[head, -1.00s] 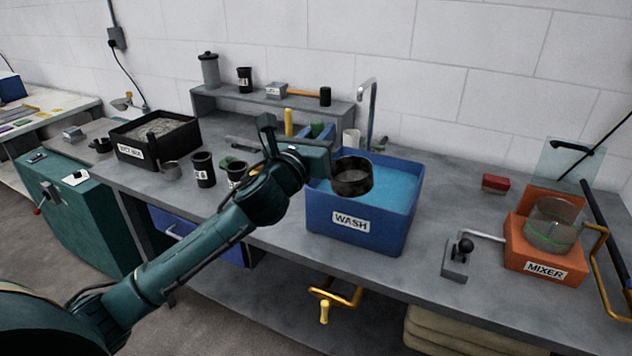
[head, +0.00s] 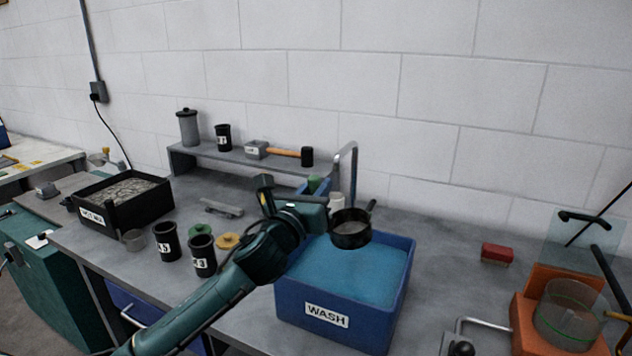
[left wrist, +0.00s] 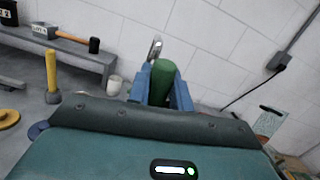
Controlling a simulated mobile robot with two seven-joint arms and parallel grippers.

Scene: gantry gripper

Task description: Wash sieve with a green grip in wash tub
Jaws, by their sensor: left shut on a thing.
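My left gripper (head: 318,190) is shut on the sieve's green grip (left wrist: 162,82), which shows between its blue fingers in the left wrist view. The sieve (head: 350,240) is a dark round pan with a grey mesh, seen roughly level in the head view. It overlaps the back rim of the blue wash tub (head: 312,316), above the blue water (head: 345,275), apparently not touching it. The tub stands on the bench, labelled WASH. My left forearm covers part of its left side. My right gripper is out of view.
Dark cups (head: 202,256) stand left of the tub, and a black tray (head: 124,203) of grey material is farther left. A low shelf (head: 235,156) holds a hammer (head: 290,152). The orange mixer (head: 528,318) and a red block (head: 497,254) are at right.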

